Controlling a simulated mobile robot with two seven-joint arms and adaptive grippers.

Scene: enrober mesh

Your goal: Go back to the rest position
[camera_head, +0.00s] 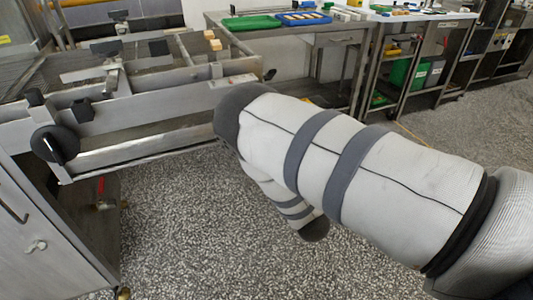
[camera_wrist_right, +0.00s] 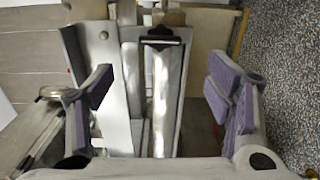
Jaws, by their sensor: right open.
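My right gripper (camera_wrist_right: 160,98) is open in the right wrist view, with its purple-padded fingers wide apart at left and right. Nothing is held between the pads. Beyond and between the fingers are upright metal plates (camera_wrist_right: 108,85) and a long pale strip with a dark top end (camera_wrist_right: 163,42); I cannot tell what they belong to. In the head view my right arm comes in from the right, bent over the floor; its gripper is hidden there. My left gripper is not in view.
The steel machine frame (camera_head: 150,107) with a black knob (camera_head: 55,144) stands at left, close to my arm. Speckled floor (camera_head: 190,220) is open below.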

